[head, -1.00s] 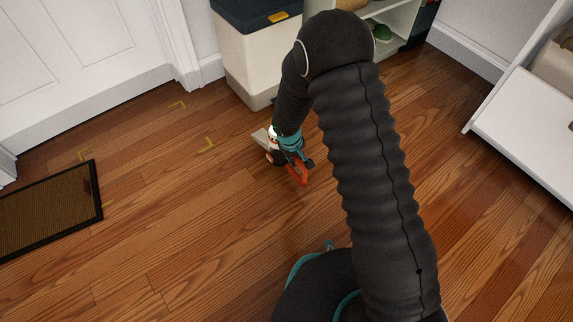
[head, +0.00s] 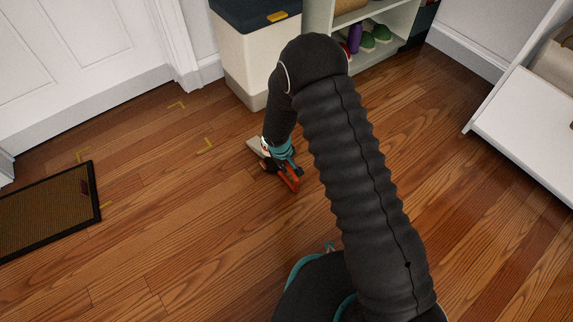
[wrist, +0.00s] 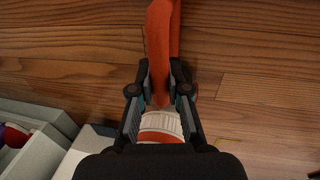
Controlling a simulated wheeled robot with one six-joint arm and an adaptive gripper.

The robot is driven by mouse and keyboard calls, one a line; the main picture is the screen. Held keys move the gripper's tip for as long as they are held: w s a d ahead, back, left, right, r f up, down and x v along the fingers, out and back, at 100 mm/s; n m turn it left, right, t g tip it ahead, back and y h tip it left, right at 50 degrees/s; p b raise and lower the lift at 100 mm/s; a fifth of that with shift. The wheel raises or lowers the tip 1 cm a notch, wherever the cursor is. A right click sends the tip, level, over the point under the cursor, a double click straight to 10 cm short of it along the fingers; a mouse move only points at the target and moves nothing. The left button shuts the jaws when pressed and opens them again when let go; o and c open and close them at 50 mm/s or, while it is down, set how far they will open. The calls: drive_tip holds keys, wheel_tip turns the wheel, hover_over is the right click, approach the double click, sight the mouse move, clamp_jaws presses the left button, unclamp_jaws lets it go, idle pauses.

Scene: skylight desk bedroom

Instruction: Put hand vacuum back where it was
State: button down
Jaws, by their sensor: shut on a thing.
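The hand vacuum has an orange handle (head: 290,183) and a pale grey nozzle (head: 257,147). My gripper (head: 279,163) is over its middle, pointing down. In the wrist view my gripper (wrist: 160,88) is shut on the orange body (wrist: 160,35) of the hand vacuum, with a finger on each side and a white ribbed part (wrist: 160,125) below. The vacuum is low by the wooden floor; I cannot tell if it touches. Yellow corner marks (head: 206,146) outline a bare patch of floor to the left of it. My arm hides part of the vacuum.
A white bin with a dark lid (head: 243,60) stands behind my gripper, beside a shelf with shoes (head: 378,33). A brown doormat (head: 45,208) lies at left, near a white door (head: 65,55). A white unit (head: 525,125) is at right. Floor between vacuum and marks is clear.

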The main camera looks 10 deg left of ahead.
drive_tip(key=shift+f, duration=0.1)
drive_tip(key=c, duration=1.1)
unclamp_jaws()
drive_tip(key=shift+c, duration=0.2)
wheel_tip(320, 180, up, 12)
drive_tip(key=s+a+p, duration=0.1)
drive_tip(key=s+p, duration=0.1)
